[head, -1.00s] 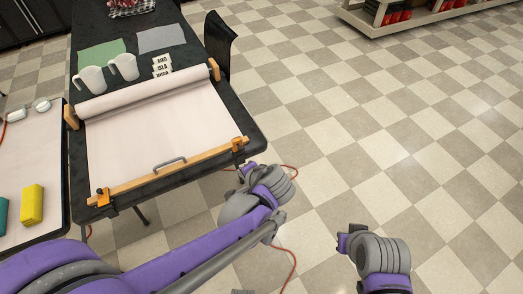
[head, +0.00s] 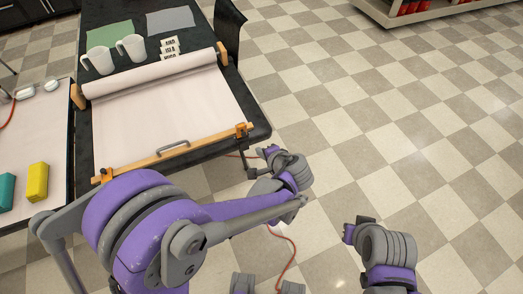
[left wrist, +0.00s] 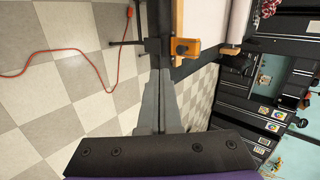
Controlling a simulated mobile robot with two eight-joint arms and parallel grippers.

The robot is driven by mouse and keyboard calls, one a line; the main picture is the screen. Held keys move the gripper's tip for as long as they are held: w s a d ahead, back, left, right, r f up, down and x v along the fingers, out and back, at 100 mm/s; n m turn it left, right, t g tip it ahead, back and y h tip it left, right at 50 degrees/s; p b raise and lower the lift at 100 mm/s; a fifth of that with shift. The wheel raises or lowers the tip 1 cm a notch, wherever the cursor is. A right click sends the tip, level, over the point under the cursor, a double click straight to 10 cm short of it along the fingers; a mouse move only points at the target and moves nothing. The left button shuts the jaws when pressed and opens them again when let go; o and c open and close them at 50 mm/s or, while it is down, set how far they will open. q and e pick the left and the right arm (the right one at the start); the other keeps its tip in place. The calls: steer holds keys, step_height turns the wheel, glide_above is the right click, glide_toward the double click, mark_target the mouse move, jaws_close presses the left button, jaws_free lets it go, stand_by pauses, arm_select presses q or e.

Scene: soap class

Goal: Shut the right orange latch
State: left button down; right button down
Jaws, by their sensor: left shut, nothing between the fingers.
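The right orange latch (head: 242,130) sits at the right end of a wooden bar (head: 180,151) that lies across white paper at the table's near edge. The left orange latch (head: 105,174) is at the bar's other end. In the left wrist view, the right latch (left wrist: 186,47) is just right of my left gripper (left wrist: 160,48). My left gripper (head: 254,173) is shut and empty, just off the table's near right corner, below the latch in the head view. I cannot tell the latch's exact position. My right wrist shows at lower right; its fingers are hidden.
A paper roll (head: 150,72) lies across the black table (head: 259,132). Two white mugs (head: 99,60) (head: 132,47) and lettered blocks (head: 170,47) stand behind it. A second table at left holds a yellow block (head: 37,181). An orange cord (left wrist: 70,55) lies on the floor. Floor at right is clear.

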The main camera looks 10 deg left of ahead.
mark_target(242, 133)
arm_select(q)
steer(key=w+a+f, duration=0.3)
steer(key=w+a, duration=0.2)
steer(key=w, duration=0.2)
steer(key=shift+a+f+p, duration=0.3)
steer(key=shift+f+p, duration=0.05)
steer(key=shift+r, duration=0.1)
